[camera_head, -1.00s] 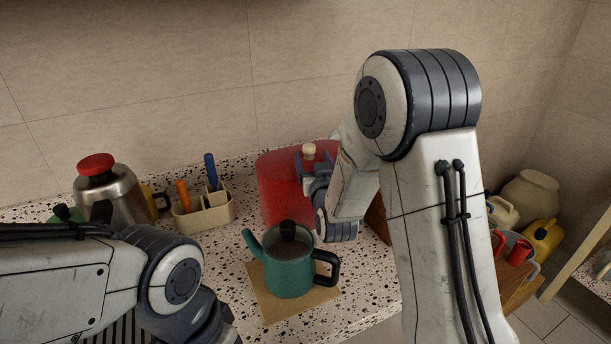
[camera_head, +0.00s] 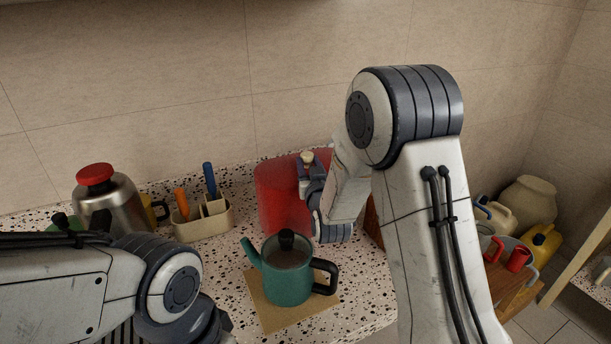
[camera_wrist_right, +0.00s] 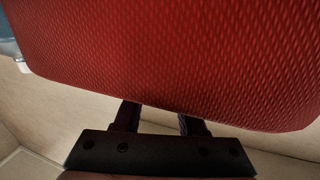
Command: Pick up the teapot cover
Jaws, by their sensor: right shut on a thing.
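The teapot cover is a red quilted cover (camera_head: 277,193) with a cream knob (camera_head: 307,157), behind the teapot in the head view. My right gripper (camera_head: 307,168) is shut on it at the knob. In the right wrist view the cover's red cloth (camera_wrist_right: 175,55) fills the top, and the gripper's dark fingers (camera_wrist_right: 160,115) run up under its edge; their tips are hidden. Whether the cover touches the counter cannot be told. The green teapot (camera_head: 288,285) with a dark lid and black handle stands on a tan mat (camera_head: 268,316). My left gripper is out of view.
A steel flask with a red cap (camera_head: 95,174) and a cream utensil holder (camera_head: 203,226) stand to the left on the speckled counter (camera_head: 228,262). The wall is close behind. Jugs and a yellow can (camera_head: 540,243) are at the right, past the counter.

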